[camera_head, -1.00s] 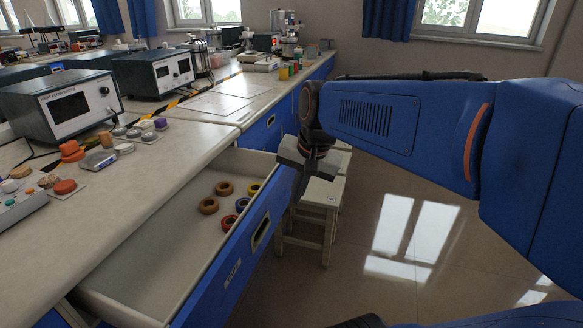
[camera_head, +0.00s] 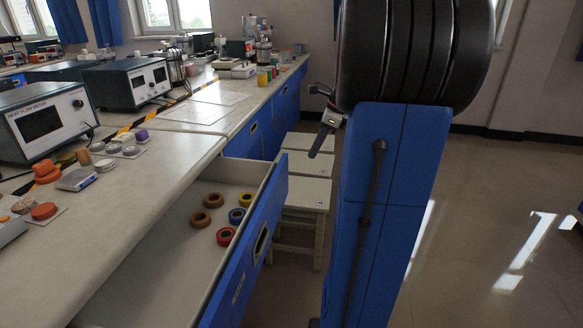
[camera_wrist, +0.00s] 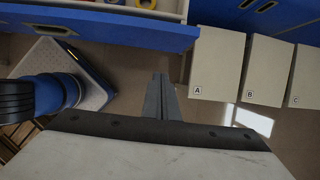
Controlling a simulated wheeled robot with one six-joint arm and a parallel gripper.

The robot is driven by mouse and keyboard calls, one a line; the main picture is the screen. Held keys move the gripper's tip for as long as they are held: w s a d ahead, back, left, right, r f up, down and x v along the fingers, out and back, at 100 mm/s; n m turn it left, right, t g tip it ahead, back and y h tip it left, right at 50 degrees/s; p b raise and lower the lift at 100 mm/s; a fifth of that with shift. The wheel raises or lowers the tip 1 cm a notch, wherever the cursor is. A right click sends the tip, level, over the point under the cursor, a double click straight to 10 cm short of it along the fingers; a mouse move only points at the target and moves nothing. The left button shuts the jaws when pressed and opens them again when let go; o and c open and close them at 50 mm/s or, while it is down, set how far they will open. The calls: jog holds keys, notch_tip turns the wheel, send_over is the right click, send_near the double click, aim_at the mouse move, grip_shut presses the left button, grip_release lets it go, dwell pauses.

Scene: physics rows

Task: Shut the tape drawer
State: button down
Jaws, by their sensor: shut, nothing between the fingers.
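The tape drawer (camera_head: 152,270) stands pulled out from the bench, with a blue front (camera_head: 250,250) and a recessed handle. Several tape rolls (camera_head: 226,236) in brown, red, blue and yellow lie inside it. In the wrist view the top edge of the blue drawer front (camera_wrist: 120,30) runs across the upper part, with bits of yellow and blue tape behind it. My gripper (camera_head: 318,150) is shut and empty, to the right of the drawer front and apart from it, above the stools. In the wrist view its fingers (camera_wrist: 160,85) are together, pointing toward the drawer front with a gap between.
Pale stools (camera_head: 305,190), labelled A, B and C in the wrist view (camera_wrist: 215,65), stand beside the drawer's far end. The benchtop (camera_head: 150,185) holds a heat flow meter (camera_head: 45,120) and small samples. Open floor (camera_head: 480,240) lies to the right.

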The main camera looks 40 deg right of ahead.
jog(key=w+a+f, duration=0.4)
jog(key=w+f, duration=0.2)
jog(key=f, duration=0.3)
jog(key=shift+a, duration=0.4)
jog(key=shift+f, duration=0.1)
jog(key=w+a, duration=1.4)
jog(key=w, duration=0.4)
jog(key=shift+s+d, duration=0.15)
